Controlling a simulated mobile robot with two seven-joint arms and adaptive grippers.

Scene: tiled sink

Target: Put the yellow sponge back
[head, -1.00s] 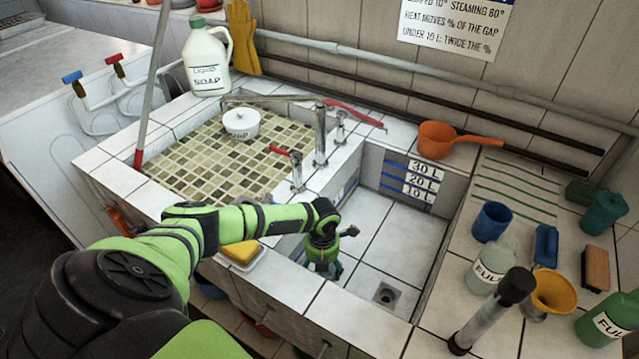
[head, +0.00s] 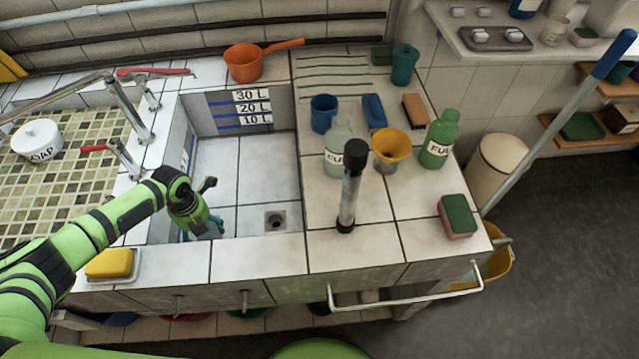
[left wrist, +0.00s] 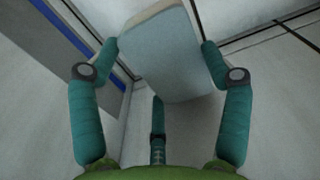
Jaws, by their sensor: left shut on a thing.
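The yellow sponge (head: 109,262) lies in a small white dish (head: 92,281) on the front tiled ledge, left of the sink basin. My left gripper (head: 207,231) reaches down into the basin, to the right of that sponge and apart from it. In the left wrist view its teal fingers are shut on a pale blue-grey block (left wrist: 160,62) with a beige edge. The head view hides most of this block behind the gripper, and I cannot tell for sure what it is. My right gripper is not in view.
A green and pink sponge (head: 457,216) sits at the counter's right end. A black-capped tube (head: 350,190), a yellow funnel (head: 391,150), bottles and a blue cup (head: 323,113) stand right of the basin. The basin floor near the drain (head: 276,220) is clear.

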